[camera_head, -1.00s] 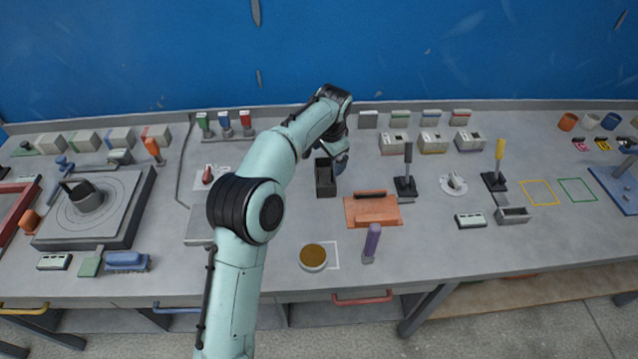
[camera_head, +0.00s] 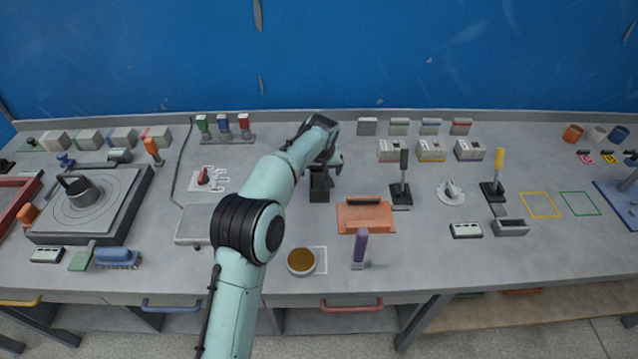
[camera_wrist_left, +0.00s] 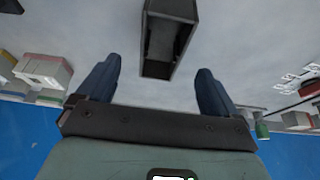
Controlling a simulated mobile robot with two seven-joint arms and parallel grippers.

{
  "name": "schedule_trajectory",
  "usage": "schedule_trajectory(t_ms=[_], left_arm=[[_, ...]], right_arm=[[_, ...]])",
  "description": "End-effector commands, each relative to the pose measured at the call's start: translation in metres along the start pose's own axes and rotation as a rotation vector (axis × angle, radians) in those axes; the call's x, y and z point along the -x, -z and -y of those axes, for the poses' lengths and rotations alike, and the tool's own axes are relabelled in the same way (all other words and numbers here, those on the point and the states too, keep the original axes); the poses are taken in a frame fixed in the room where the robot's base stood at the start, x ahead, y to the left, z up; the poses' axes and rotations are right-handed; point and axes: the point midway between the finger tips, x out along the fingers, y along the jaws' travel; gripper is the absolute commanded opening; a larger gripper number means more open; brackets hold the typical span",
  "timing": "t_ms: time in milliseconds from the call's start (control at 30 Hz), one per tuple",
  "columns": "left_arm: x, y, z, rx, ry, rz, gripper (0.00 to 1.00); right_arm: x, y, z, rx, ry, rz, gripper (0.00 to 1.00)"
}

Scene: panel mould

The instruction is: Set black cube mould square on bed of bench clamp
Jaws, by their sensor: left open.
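The black cube mould (camera_head: 320,190) is a dark open-topped box standing on the grey bench, left of the orange bench clamp (camera_head: 352,222) and apart from it. The clamp has an orange bed with a dark bar along its back, and the bed looks empty. My left gripper (camera_head: 326,166) is just behind the mould in the head view. In the left wrist view the mould (camera_wrist_left: 168,40) lies ahead, in line with the gap between the two spread blue fingers of the left gripper (camera_wrist_left: 158,70). The gripper is open and holds nothing. My right gripper is not in view.
A purple-handled tool (camera_head: 360,246) and a round brown-topped dish (camera_head: 301,261) stand in front of the clamp. A black-handled stand (camera_head: 402,190) is at its right. A grey plate (camera_head: 192,224) lies left, partly behind my arm. Bench between mould and dish is clear.

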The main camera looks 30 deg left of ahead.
Motion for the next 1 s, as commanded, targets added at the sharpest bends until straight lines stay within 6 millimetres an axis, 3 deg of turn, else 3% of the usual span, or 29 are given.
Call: schedule_trajectory(t_ms=[167, 433, 733, 767, 1000], left_arm=[[-0.013, 0.002, 0.001, 0.0, 0.001, 0.001, 0.94], [-0.05, 0.006, 0.002, -0.001, 0.0, 0.0, 0.94], [-0.057, 0.006, 0.002, -0.001, -0.001, -0.001, 0.94], [-0.056, 0.006, 0.002, -0.001, -0.001, -0.001, 0.9], [-0.056, 0.006, 0.002, -0.001, -0.002, -0.003, 0.15]], right_arm=[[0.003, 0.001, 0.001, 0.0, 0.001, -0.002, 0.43], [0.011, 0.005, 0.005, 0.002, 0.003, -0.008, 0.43], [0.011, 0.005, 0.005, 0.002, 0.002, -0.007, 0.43], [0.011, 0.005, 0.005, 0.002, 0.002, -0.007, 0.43], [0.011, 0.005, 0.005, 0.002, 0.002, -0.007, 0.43]])
